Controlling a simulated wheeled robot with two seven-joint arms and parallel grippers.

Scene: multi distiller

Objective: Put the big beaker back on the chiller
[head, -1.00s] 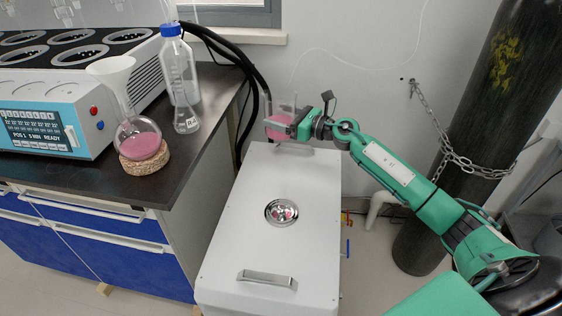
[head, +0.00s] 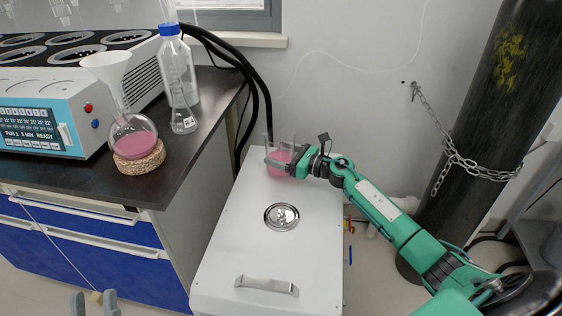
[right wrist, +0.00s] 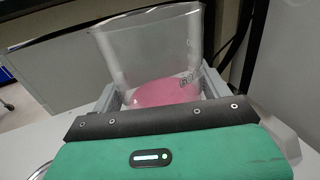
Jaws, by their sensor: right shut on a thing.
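The big beaker (head: 277,157), clear glass with pink liquid, is at the far end of the white chiller's top (head: 240,235). My right gripper (head: 279,165) is shut on it from the right. In the right wrist view the beaker (right wrist: 150,50) stands about upright between the grey fingers (right wrist: 157,92), pink liquid at its bottom. I cannot tell whether its base touches the chiller top. My left gripper (head: 94,303) shows only its two grey fingertips at the bottom edge; they are apart with nothing between them.
The chiller top has a round metal lid (head: 281,216) and a front handle (head: 266,286). A dark bench (head: 80,180) at left holds a round flask with funnel (head: 134,140), a blue-capped bottle (head: 180,85) and the distiller (head: 45,130). A chained gas cylinder (head: 480,130) stands right.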

